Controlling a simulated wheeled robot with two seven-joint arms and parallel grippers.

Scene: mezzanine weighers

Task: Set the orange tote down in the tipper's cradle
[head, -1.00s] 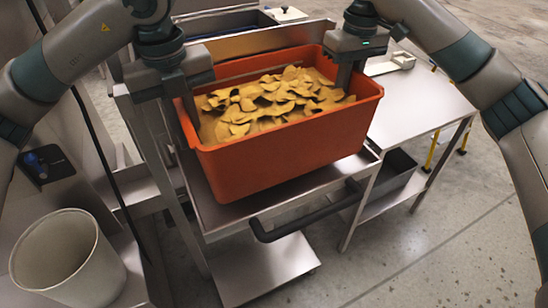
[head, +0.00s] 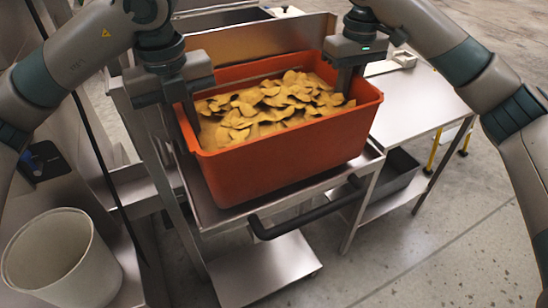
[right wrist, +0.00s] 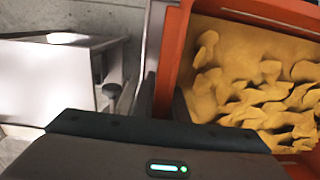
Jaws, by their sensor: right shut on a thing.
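The orange tote (head: 285,160), filled with yellow-brown chip-like pieces, is upright and level over a steel tray with a black handle bar, which looks like the tipper's cradle (head: 208,214). I cannot tell whether the tote's base touches it. My right gripper (head: 344,82) is shut on the tote's right end wall. In the right wrist view, the tote's rim (right wrist: 176,40) runs between the fingers of that gripper (right wrist: 163,100). My left gripper (head: 185,118) is at the tote's left end wall, its fingers partly hidden; its grip is unclear.
A steel side table (head: 420,105) stands at the right, with a dark bin (head: 395,172) on its lower shelf. A pale round bucket (head: 62,262) stands at lower left. A steel panel (head: 265,40) rises behind the tote. Open floor lies at lower right.

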